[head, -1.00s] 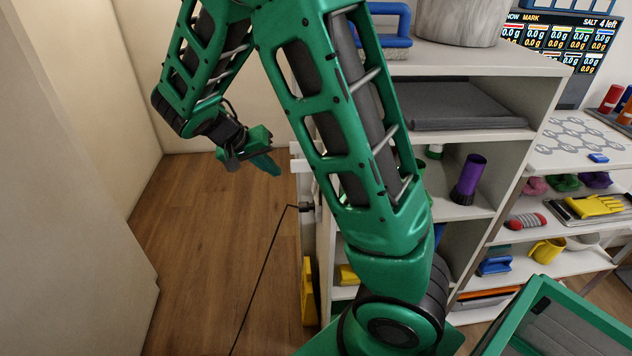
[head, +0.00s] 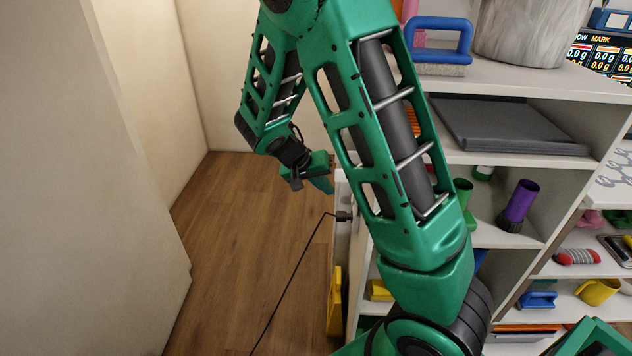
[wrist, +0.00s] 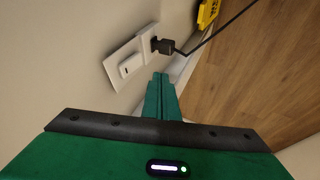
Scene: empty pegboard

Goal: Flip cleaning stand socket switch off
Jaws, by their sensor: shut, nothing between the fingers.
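The socket plate (wrist: 119,76) shows in the wrist view, white, on the side panel of the shelf unit. A black plug (wrist: 164,46) with a black cable sits in it at one end. A white rocker switch (wrist: 130,64) is at the other end of the plate; I cannot tell its on or off position. My gripper (wrist: 161,80) is shut and empty, its green fingertips close below and right of the switch. I cannot tell whether they touch. In the head view my gripper (head: 325,186) is beside the panel, above the plug (head: 343,216); the switch is hidden there.
The white shelf unit (head: 510,85) stands to the right, with a purple cup (head: 518,205) and other items. The cable (head: 290,280) runs down to the wooden floor (head: 235,240), which is clear on the left. A yellow item (head: 334,300) hangs low on the panel.

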